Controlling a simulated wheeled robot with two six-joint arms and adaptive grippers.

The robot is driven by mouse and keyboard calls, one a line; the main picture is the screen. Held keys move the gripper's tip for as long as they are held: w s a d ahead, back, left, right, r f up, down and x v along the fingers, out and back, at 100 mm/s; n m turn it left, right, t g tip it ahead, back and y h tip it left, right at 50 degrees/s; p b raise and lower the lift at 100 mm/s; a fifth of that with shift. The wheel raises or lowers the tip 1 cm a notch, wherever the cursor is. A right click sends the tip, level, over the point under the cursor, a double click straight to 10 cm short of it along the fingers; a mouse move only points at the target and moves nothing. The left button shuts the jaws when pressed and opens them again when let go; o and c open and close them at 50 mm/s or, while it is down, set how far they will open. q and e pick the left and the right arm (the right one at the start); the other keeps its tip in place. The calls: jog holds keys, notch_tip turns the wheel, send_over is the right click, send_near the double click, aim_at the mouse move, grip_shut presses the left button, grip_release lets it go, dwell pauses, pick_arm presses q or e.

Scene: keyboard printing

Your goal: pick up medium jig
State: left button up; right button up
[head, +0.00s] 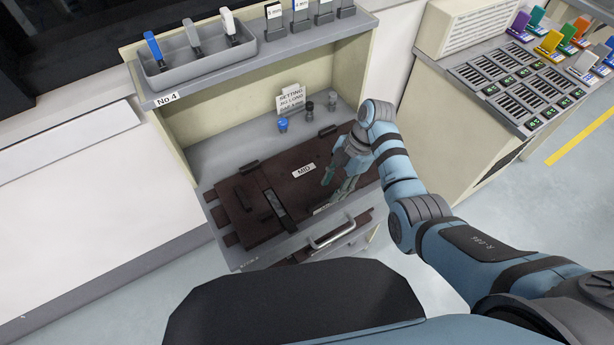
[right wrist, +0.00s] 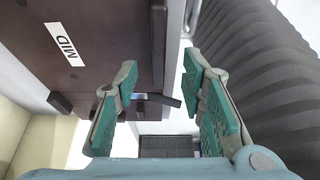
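The medium jig (head: 285,192) is a dark brown plate with a white "MID" label (head: 303,170). It lies in the open bay of the grey bench unit, and it fills the left of the right wrist view (right wrist: 105,28). My right gripper (head: 336,190) is at the jig's right part, near its front edge. In the right wrist view the teal fingers (right wrist: 160,75) are apart, with a dark raised strip (right wrist: 158,40) at the jig's edge ahead between them. I cannot tell whether they touch it. My left gripper is not in view.
A drawer handle (head: 332,232) sits in front of the jig. Small knobs (head: 310,108) and a paper sign (head: 291,98) stand behind it. A shelf tray (head: 195,65) overhangs the bay.

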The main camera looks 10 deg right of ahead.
aim_at(328, 196)
jog(key=x, duration=0.4)
jog(key=shift+w+d+b, duration=0.1)
jog(key=shift+d+b, duration=0.05)
jog(key=shift+b, duration=0.15)
grip_shut()
jog(key=shift+r, duration=0.1)
